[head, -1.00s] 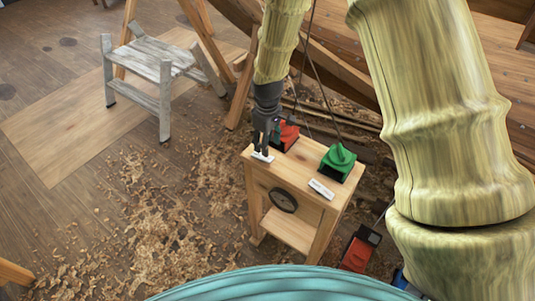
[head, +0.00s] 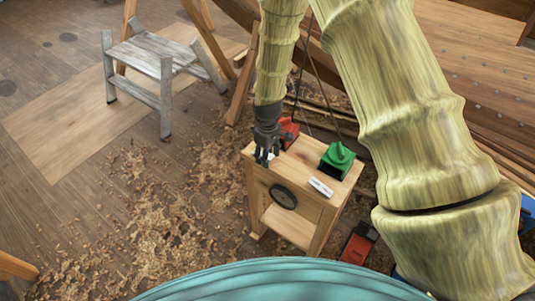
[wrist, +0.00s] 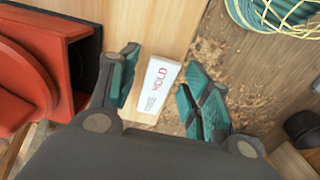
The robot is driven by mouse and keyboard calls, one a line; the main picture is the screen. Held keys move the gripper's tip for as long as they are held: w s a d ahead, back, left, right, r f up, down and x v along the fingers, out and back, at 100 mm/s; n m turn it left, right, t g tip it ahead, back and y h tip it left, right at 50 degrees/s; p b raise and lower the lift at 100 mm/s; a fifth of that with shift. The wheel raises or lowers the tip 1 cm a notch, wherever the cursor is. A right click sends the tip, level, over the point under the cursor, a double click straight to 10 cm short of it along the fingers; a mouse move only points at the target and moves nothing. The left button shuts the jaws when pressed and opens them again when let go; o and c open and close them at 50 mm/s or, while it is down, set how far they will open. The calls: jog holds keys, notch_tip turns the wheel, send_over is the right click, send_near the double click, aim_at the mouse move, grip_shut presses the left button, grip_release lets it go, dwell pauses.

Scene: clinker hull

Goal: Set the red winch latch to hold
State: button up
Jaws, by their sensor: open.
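The red winch (head: 288,134) sits at the back left of a small wooden stand, partly behind my gripper. In the wrist view the red winch (wrist: 30,75) fills the left side, with a dark edge. Beside it lies a white plate (wrist: 158,84) marked HOLD in red and FREE in grey. My gripper (head: 266,160) is over the stand's left edge, pointing down. Its fingers are open, one on each side of the plate in the wrist view, with nothing held. I cannot tell a separate latch lever, or whether the fingers touch the plate.
A green winch (head: 337,161) with its own white plate (head: 320,187) stands on the right of the wooden stand (head: 301,178). A dark oval (head: 283,197) is on the stand's front. A red and black object (head: 357,245) lies on the floor. A grey step stool (head: 160,70) stands left.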

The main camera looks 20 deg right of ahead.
jog(key=c, duration=1)
jog(key=shift+c, duration=0.2)
jog(key=shift+s+d+f+t+y+b, duration=0.1)
jog(key=shift+s+t+y+b, duration=0.05)
jog(key=shift+t+y+b, duration=0.35)
jog(key=o, duration=1)
jog(key=shift+o, duration=0.2)
notch_tip(320, 180, up, 12)
jog(key=s+d, duration=0.1)
